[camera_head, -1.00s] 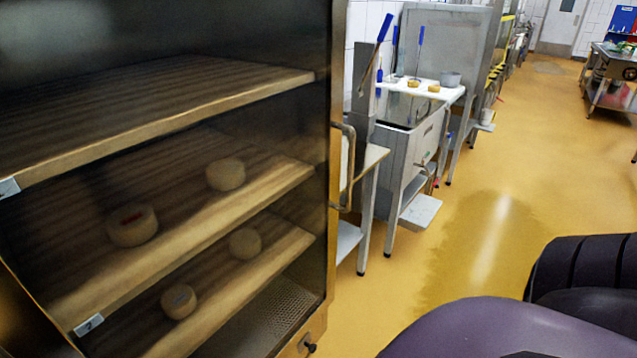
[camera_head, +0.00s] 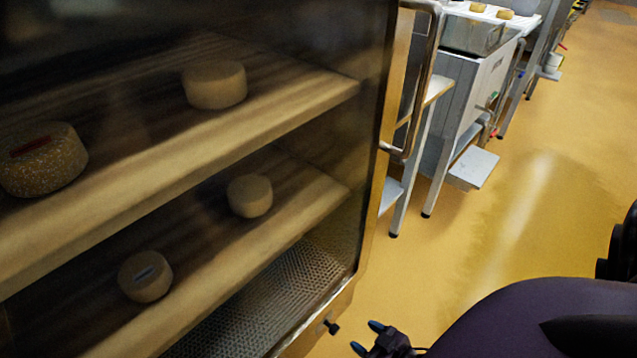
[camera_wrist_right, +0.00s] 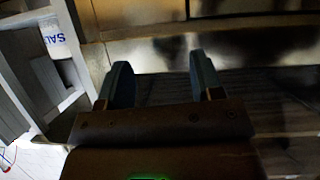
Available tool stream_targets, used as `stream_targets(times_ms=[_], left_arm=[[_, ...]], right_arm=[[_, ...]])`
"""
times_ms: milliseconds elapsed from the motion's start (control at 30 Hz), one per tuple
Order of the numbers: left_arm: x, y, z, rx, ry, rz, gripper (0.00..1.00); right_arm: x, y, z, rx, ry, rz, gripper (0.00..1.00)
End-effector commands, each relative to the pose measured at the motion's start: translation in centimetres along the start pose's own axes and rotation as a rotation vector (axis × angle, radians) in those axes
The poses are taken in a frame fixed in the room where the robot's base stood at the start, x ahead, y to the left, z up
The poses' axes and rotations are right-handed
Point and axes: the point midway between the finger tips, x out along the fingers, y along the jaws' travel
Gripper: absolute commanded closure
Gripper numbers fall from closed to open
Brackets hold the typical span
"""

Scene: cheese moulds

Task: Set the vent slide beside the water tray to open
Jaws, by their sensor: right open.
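A small dark knob (camera_head: 332,327), which appears to be the vent slide, sticks out of the cabinet's lower frame in the head view. Its setting cannot be read. A perforated metal surface (camera_head: 290,290), perhaps the water tray or its cover, lies in the cabinet bottom behind the glass. My right gripper (camera_head: 366,337) is open and empty, just right of and slightly below the knob, apart from it in the picture. In the right wrist view its two fingers (camera_wrist_right: 160,75) face a glossy panel, and I cannot make out the knob there. My left gripper is not in view.
The glass-fronted cabinet has wooden shelves (camera_head: 200,137) with cheeses (camera_head: 215,85) and a long metal handle (camera_head: 424,80) on its right edge. A steel bench (camera_head: 470,90) stands beyond. Yellow floor (camera_head: 520,220) is clear to the right.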

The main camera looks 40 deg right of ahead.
Motion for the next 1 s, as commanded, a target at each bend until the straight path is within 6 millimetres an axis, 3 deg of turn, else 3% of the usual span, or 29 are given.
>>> stream_targets(times_ms=[33,233,567,1000], left_arm=[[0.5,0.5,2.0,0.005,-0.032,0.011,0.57],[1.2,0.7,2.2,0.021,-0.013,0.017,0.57],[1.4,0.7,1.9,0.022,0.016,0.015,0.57],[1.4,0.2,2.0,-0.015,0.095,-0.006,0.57]], right_arm=[[0.5,-0.2,3.9,0.008,-0.027,-0.011,0.40],[3.0,-0.4,7.7,0.035,0.011,-0.039,0.40],[5.5,-0.5,8.2,0.046,0.038,-0.050,0.40],[12.4,-0.8,8.1,0.045,0.035,-0.050,0.40]])
